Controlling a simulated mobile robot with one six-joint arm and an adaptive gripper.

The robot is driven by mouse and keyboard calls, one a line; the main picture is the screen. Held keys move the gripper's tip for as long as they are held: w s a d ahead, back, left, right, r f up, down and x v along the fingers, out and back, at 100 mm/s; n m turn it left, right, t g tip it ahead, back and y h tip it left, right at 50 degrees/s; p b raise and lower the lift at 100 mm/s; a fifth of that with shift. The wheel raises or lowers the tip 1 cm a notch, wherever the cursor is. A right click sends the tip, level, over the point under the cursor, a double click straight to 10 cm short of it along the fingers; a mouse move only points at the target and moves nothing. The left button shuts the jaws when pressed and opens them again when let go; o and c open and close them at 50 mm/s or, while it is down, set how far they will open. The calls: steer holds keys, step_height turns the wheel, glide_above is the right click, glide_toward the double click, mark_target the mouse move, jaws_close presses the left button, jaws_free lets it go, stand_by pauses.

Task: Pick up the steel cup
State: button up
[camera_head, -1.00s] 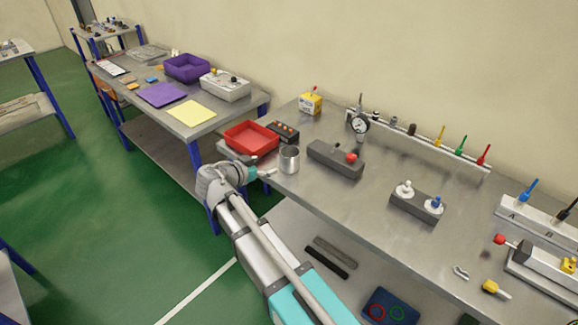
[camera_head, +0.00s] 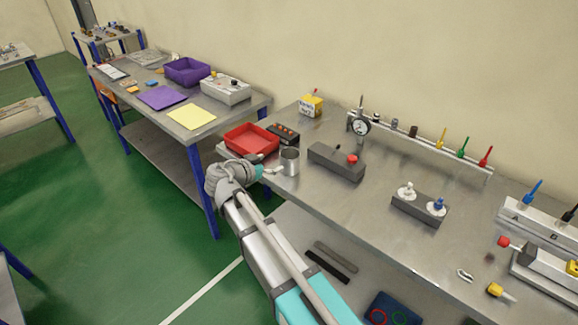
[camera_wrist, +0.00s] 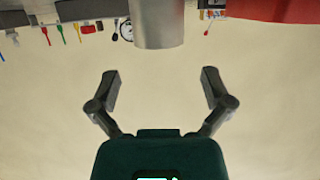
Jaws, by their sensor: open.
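The steel cup (camera_head: 290,163) stands upright at the left front corner of the grey metal table, in front of the red tray. In the wrist view, which looks upside down, the cup (camera_wrist: 157,24) shows at the top middle, just beyond the space between the fingers. My gripper (camera_wrist: 160,76) is open and empty, with its two fingers spread to either side. In the head view my gripper (camera_head: 273,170) is just left of the cup, at about its height. Whether a fingertip touches the cup cannot be told there.
The red tray (camera_head: 252,137) and a dark box with buttons (camera_head: 284,133) lie close behind the cup. A dark block with a red knob (camera_head: 337,161) lies to its right. A dial gauge (camera_head: 361,126) stands at the back.

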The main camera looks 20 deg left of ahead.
mark_target(283, 161)
steer(key=shift+b+x, duration=0.4)
steer(key=shift+x, duration=1.65)
steer(key=shift+f+b+x, duration=0.15)
steer(key=shift+b+x, duration=0.3)
steer(key=shift+x, duration=0.5)
steer(key=shift+f+b+x, duration=0.15)
steer(key=shift+b+x, duration=0.25)
steer(key=shift+x, duration=0.55)
steer(key=shift+w+d+f, duration=0.15)
steer(key=shift+w+d, duration=0.1)
steer(key=shift+w, duration=0.35)
steer(key=c, duration=0.8)
